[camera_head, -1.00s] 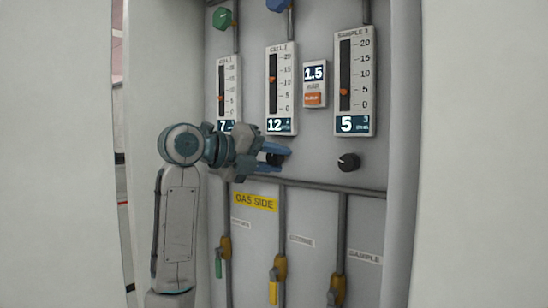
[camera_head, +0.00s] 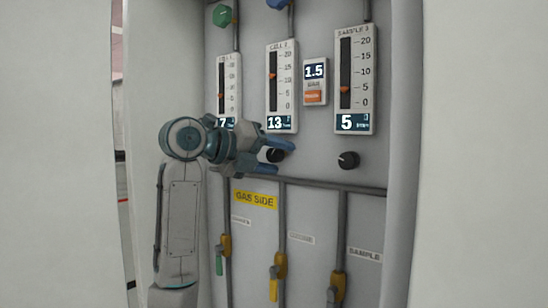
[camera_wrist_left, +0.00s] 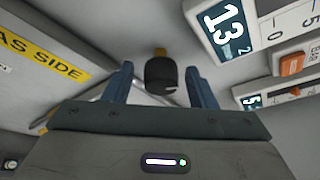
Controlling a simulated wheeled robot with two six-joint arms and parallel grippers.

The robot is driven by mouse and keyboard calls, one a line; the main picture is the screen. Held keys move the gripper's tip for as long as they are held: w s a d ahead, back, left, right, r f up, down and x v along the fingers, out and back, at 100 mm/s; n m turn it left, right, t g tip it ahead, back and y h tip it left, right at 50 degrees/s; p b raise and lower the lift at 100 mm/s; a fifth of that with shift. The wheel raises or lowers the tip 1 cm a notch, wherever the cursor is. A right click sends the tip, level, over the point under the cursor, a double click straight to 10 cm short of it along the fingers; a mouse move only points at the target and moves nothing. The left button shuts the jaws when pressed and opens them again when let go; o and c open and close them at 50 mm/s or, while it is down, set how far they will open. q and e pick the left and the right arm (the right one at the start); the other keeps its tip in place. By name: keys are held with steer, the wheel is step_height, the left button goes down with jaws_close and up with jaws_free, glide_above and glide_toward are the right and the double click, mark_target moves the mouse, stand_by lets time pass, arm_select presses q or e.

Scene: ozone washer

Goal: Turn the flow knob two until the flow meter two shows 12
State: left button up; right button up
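The flow meter two (camera_head: 282,88), labelled CELL 2, has its orange marker below 15 and its display reads 13; the 13 also shows in the left wrist view (camera_wrist_left: 223,25). The black flow knob two (camera_head: 275,155) is below it on the panel. My left gripper (camera_head: 276,154) is at this knob, with one finger above and one below it. In the left wrist view the knob (camera_wrist_left: 161,76) stands between the fingertips, with a gap visible on both sides, so the gripper is open. The right gripper is not in view.
Flow meter three (camera_head: 354,80) reads 5, with its black knob (camera_head: 348,160) to the right of my gripper. Flow meter one (camera_head: 229,88) reads 7, partly covered by my arm. A horizontal pipe (camera_head: 325,187) and valve handles lie below. A white side wall stands at the right.

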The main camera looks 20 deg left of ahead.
arm_select(q)
steer(key=shift+s+a+b, duration=0.3)
steer(key=shift+s+b, duration=0.05)
steer(key=shift+s, duration=0.05)
steer(key=b+v, duration=0.3)
steer(key=v, duration=0.6)
steer(key=shift+s+a+b, duration=0.25)
steer(key=shift+s+b, duration=0.05)
steer(key=shift+b, duration=0.1)
steer(key=shift+r, duration=0.15)
